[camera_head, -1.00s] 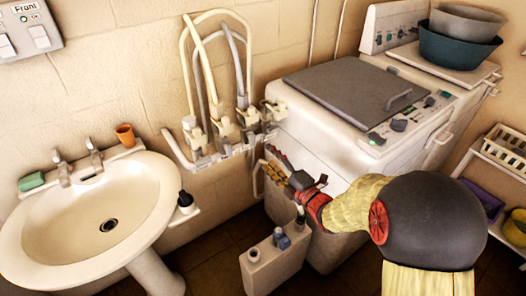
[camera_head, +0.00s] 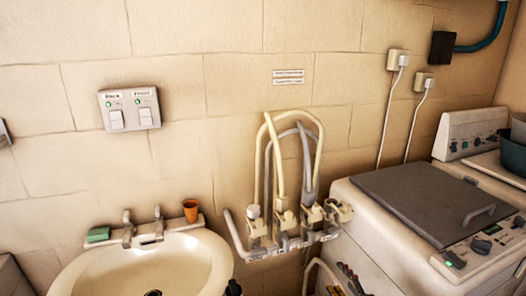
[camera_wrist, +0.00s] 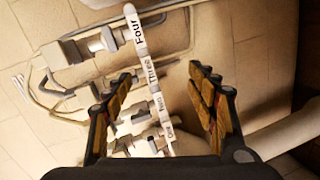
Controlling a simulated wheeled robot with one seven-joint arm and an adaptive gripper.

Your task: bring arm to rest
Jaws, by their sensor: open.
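In the wrist view, the two fingers of my gripper (camera_wrist: 155,92) stand wide apart with nothing held between them. Behind them a white strip labelled with number words, "Four" and "Three" the clearest, runs past the valves (camera_wrist: 130,118). In the head view only a small part of my gripper (camera_head: 349,282) shows at the bottom edge, low beside the left side of the washing machine (camera_head: 365,228) and below the valves (camera_head: 285,220). The rest of my arm is out of that view.
The washbasin (camera_head: 90,268) is at the lower left, with an orange cup (camera_head: 190,211) and a green soap (camera_head: 98,235) on its back edge. Looped hoses (camera_head: 267,150) rise from the valves. A switch panel (camera_head: 130,108) and two plugged sockets (camera_head: 397,62) are on the wall.

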